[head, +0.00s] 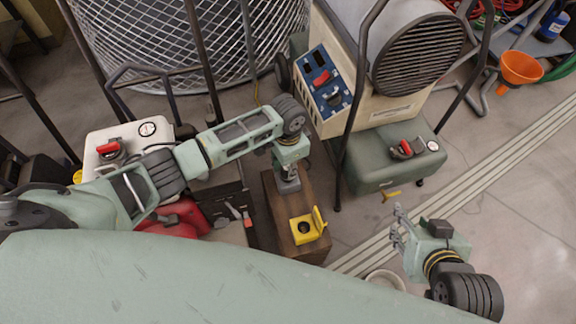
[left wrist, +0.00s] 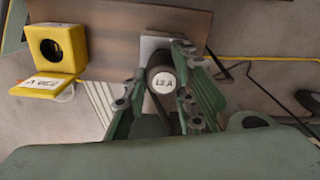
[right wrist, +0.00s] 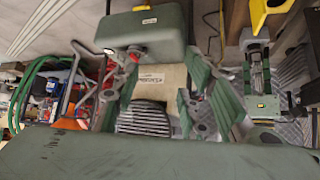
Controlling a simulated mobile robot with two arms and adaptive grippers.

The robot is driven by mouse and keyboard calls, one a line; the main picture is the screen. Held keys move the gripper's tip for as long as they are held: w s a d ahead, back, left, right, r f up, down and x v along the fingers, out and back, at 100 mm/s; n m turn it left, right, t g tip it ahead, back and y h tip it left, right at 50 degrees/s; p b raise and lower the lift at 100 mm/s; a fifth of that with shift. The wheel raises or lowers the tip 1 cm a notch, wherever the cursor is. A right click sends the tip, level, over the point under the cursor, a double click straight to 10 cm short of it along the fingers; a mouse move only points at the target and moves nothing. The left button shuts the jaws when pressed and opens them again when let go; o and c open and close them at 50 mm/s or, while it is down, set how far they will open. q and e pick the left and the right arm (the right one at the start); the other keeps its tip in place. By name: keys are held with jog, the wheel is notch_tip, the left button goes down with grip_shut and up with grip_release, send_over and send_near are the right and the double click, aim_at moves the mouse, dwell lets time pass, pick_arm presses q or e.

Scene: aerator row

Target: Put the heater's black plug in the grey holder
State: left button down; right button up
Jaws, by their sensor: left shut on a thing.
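My left gripper (head: 288,168) points down over a wooden board (head: 272,215). In the left wrist view it is shut on the black plug (left wrist: 162,82), whose round end has a white label with letters. The grey holder (left wrist: 154,44) is right behind the plug there, on the board; it also shows under the gripper in the head view (head: 288,186). I cannot tell whether the plug is seated in it. The heater (head: 390,95) is cream with a grey barrel and a blue switch panel. My right gripper (head: 398,232) is open and empty, off to the right.
A yellow socket box (head: 306,228) with its lid open sits on the board near the holder. A green tank (head: 390,165) stands to the right, a white tank (head: 120,145) and a red can (head: 180,216) to the left.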

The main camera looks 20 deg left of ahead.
pick_arm(q)
jog(key=shift+f, duration=0.25)
pick_arm(e)
jog(key=shift+w+a+r+t, duration=0.15)
jog(key=shift+w+r+t, duration=0.15)
jog(key=shift+w, duration=0.15)
pick_arm(q)
jog(key=shift+f, duration=0.35)
pick_arm(e)
jog(key=shift+w+a+r+t, duration=0.25)
jog(key=shift+w+r+t, duration=0.2)
jog(key=shift+w, duration=0.1)
pick_arm(q)
jog(key=shift+f+b, duration=0.4)
jog(key=shift+f, duration=0.05)
pick_arm(e)
jog(key=shift+w+a+r+t+y, duration=0.3)
jog(key=shift+w+r+t, duration=0.15)
jog(key=shift+w+r, duration=0.25)
pick_arm(q)
jog(key=c, duration=1.4)
grip_release()
jog(key=shift+o, duration=0.2)
pick_arm(e)
jog(key=shift+r, duration=0.1)
pick_arm(q)
notch_tip(320, 180, up, 12)
jog(key=shift+s, duration=0.1)
